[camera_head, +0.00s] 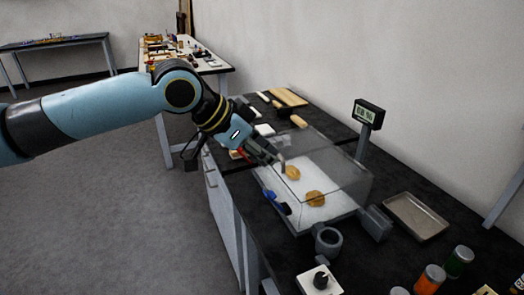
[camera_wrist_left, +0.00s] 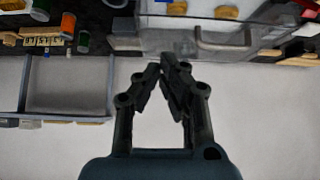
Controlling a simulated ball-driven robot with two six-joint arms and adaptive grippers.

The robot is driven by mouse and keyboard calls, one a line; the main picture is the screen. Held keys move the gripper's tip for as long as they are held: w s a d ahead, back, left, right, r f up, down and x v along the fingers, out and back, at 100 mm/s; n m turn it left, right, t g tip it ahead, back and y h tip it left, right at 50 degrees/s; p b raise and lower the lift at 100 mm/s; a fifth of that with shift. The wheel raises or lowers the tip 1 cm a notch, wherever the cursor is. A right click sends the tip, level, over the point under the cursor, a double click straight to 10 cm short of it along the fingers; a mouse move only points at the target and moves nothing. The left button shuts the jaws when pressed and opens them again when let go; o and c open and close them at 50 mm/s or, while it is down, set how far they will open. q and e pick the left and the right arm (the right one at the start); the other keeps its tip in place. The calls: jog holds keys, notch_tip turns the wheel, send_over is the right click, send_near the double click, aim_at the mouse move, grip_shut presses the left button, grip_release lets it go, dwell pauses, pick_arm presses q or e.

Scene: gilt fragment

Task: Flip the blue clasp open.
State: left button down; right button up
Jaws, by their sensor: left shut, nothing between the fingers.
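The blue clasp (camera_head: 270,197) is on the near left side of a clear-walled case (camera_head: 345,180) with a white floor. Two gold-brown fragments (camera_head: 315,198) lie inside the case; they also show at the top of the wrist view (camera_wrist_left: 226,12). My left gripper (camera_head: 274,157) is shut and empty, beside the case's left part and above and behind the clasp. In the wrist view its fingertips (camera_wrist_left: 172,66) come together below a grey bar handle (camera_wrist_left: 222,40) on the case, apart from it in the picture. I cannot make out the clasp there. My right gripper is not in view.
The case stands on a black bench (camera_head: 260,235). A display post (camera_head: 367,115) rises behind it, and a metal tray (camera_head: 415,215) lies to its right. A grey ring (camera_head: 328,241), a white knob box (camera_head: 319,280) and jars (camera_head: 430,280) stand in front.

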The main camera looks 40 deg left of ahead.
pick_arm(q)
jog(key=shift+s+a+r, duration=0.1)
jog(key=shift+s+r, duration=0.35)
jog(key=shift+s, duration=0.05)
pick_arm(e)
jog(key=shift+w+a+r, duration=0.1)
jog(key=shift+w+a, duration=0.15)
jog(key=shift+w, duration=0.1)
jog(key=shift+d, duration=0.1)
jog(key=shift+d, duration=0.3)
